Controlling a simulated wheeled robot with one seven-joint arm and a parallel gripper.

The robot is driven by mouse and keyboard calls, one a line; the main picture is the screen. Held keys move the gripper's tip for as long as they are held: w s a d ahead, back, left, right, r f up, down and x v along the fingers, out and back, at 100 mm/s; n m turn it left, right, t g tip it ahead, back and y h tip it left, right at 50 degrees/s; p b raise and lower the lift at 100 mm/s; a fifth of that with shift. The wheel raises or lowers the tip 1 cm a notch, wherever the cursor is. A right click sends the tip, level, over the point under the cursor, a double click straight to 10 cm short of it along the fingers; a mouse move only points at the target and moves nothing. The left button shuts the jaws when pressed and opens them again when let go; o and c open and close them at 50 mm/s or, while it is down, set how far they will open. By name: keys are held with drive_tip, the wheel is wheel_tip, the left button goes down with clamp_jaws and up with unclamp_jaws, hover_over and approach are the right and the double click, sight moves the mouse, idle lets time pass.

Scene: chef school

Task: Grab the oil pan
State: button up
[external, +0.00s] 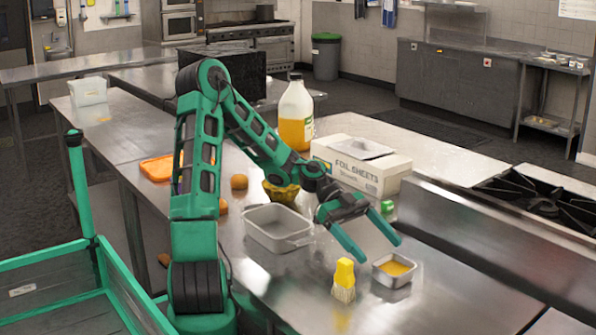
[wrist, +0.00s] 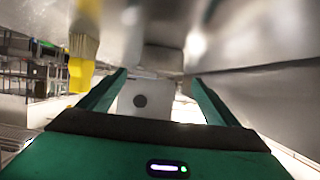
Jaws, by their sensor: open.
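The oil pan (external: 411,267) is a small square metal pan with yellow-orange oil in it. It stands on the steel counter at the right of the brush in the external view. My gripper (external: 380,248) is open and empty, its two fingers reaching down just above and behind the pan, apart from it as far as I can tell. In the wrist view my gripper (wrist: 160,77) has its fingers spread wide. A blurred grey shape lies past the fingertips there, and I cannot tell whether it is the pan.
A yellow brush (external: 344,280) stands just left of the pan; it also shows in the wrist view (wrist: 82,70). A larger metal tray (external: 280,241), foil box (external: 390,174), oil jug (external: 296,110) and green item (external: 387,207) stand nearby. Front counter is clear.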

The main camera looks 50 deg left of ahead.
sight(394, 270)
drive_tip(key=shift+x, duration=3.85)
drive_tip(key=shift+f, duration=0.1)
drive_tip(key=shift+c, duration=0.7)
drive_tip(key=shift+w, duration=0.1)
drive_tip(key=c, duration=1.4)
drive_tip(key=shift+o, duration=0.2)
drive_tip(key=shift+a, duration=0.1)
